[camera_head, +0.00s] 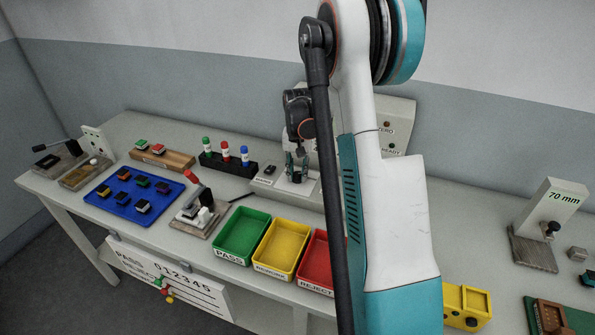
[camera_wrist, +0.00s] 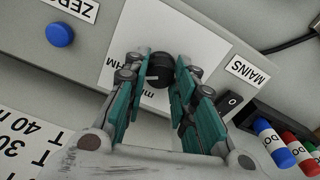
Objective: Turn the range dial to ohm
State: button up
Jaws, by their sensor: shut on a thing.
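The range dial (camera_wrist: 158,74) is a small black round knob with a light pointer line, on a white panel (camera_wrist: 112,75) in the wrist view. Lettering ending in "HM" shows left of it, and partly hidden lettering starting with "m" shows below it. My gripper (camera_wrist: 162,66) has its teal fingers on either side of the dial and is shut on it. In the head view my gripper (camera_head: 297,168) points down at the grey instrument on the bench, where the dial is mostly hidden by the fingers.
The wrist view shows a blue button (camera_wrist: 60,35) by "ZERO", a "MAINS" label (camera_wrist: 247,69) and a black switch (camera_wrist: 231,102). In the head view, green (camera_head: 241,236), yellow (camera_head: 278,249) and red (camera_head: 314,262) trays stand in front. A marker rack (camera_head: 228,166) stands left.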

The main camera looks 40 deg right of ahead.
aim_at(297, 173)
jog(key=o, duration=1.1)
jog(key=shift+c, duration=0.2)
jog(key=shift+r, duration=0.15)
notch_tip(297, 173, up, 12)
